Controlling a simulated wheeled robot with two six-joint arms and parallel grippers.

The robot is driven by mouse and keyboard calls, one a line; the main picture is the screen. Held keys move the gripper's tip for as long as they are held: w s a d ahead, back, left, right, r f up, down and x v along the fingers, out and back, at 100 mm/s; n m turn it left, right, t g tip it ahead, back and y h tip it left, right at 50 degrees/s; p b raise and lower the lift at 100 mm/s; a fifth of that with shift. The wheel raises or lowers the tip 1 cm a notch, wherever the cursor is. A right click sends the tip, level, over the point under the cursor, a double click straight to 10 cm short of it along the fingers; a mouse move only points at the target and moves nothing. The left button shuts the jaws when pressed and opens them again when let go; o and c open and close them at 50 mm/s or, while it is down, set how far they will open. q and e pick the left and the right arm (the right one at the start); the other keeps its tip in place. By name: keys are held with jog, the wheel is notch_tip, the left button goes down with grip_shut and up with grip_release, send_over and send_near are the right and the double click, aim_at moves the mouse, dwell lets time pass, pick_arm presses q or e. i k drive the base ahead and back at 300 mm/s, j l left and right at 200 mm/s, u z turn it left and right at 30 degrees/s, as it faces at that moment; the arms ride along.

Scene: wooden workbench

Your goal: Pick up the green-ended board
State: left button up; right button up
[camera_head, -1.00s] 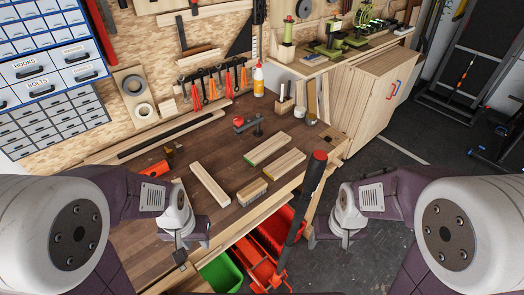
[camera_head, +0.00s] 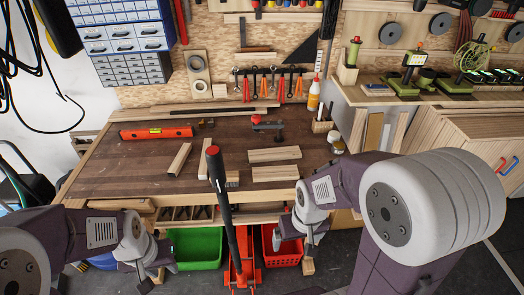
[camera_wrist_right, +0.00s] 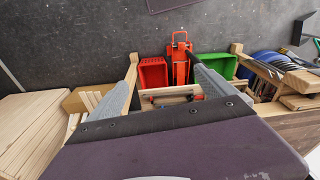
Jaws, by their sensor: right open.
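Two pale boards lie side by side on the right part of the workbench (camera_head: 120,165) in the head view. The rear one (camera_head: 274,155) lies where the green-ended board lay earlier, but I cannot make out its green end now. The front board (camera_head: 275,173) lies just nearer to me. My right gripper (camera_head: 308,245) hangs in front of the bench edge, apart from the boards. The right wrist view shows its fingers (camera_wrist_right: 165,75) spread and empty. My left gripper (camera_head: 148,280) is low in front of the bench at the left, and its jaw opening is unclear.
Another board (camera_head: 180,158) and an orange level (camera_head: 155,133) lie further left. A black lever with a red tip (camera_head: 221,185) rises in front of the bench. Green (camera_head: 195,248) and red (camera_head: 282,248) bins sit below. A clamp (camera_head: 265,125) stands behind the boards.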

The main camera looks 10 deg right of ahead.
aim_at(293, 152)
jog(key=i+l+u, duration=0.15)
jog(key=l+u, duration=0.2)
jog(key=i+l+u, duration=0.15)
jog(key=l+u, duration=0.9)
jog(key=l, duration=0.2)
